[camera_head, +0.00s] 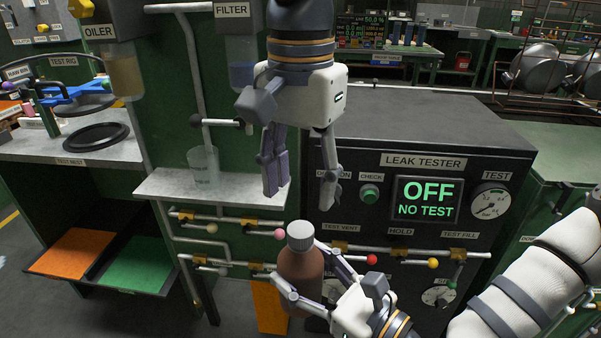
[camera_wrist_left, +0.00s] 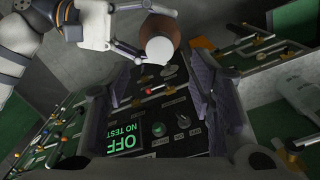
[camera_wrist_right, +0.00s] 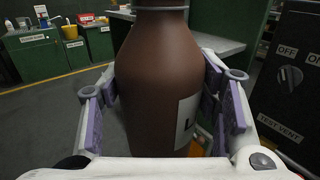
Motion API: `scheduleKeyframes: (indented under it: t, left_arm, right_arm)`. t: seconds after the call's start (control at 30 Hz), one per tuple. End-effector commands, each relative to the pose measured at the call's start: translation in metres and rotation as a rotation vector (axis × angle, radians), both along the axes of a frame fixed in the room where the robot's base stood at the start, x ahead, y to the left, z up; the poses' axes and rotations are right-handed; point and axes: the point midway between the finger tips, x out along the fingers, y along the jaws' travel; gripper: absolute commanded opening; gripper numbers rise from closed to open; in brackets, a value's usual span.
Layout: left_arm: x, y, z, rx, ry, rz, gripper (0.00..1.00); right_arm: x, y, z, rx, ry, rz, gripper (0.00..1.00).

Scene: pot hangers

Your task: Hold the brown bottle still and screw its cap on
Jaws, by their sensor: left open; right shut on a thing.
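The brown bottle (camera_head: 300,275) is upright, held in front of the green bench in the head view. Its grey-white cap (camera_head: 300,235) sits on top of the neck; I cannot tell how tight it is. My right gripper (camera_head: 300,268) is shut around the bottle's body. In the right wrist view the bottle (camera_wrist_right: 155,80) stands between the purple finger pads, with a white label partly showing. My left gripper (camera_head: 300,196) is open and empty, pointing down above the cap and apart from it. The cap (camera_wrist_left: 160,48) also shows in the left wrist view, beyond the open fingers.
The leak tester (camera_head: 425,160), reading OFF and NO TEST, stands right behind the bottle. A small shelf (camera_head: 215,188) with a clear cup (camera_head: 203,166) is to the left. Pipes with coloured knobs (camera_head: 371,260) run behind the bottle.

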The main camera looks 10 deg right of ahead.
Motion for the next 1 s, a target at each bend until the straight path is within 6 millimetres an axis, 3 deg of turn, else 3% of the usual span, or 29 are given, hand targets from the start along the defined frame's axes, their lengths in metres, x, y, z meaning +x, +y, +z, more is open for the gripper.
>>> scheduleKeyframes:
  t: [0.1, 0.3, 0.73, 1.0]
  left_arm:
    - [0.0, 0.0, 0.003, -0.002, -0.001, 0.368, 0.49]
    - [0.0, 0.0, 0.006, -0.003, -0.001, 0.751, 0.49]
    - [0.0, 0.0, 0.004, -0.003, 0.0, 0.822, 0.49]
    - [-0.001, 0.0, -0.036, -0.001, 0.002, 0.82, 0.49]
  right_arm:
    - [0.0, 0.0, 0.001, 0.001, -0.002, 0.0, 0.0]
    - [0.0, 0.0, 0.001, 0.001, -0.002, 0.0, 0.0]
    - [0.0, 0.0, 0.001, 0.001, -0.002, 0.0, 0.0]
    - [0.0, 0.0, 0.001, 0.001, -0.002, 0.0, 0.0]
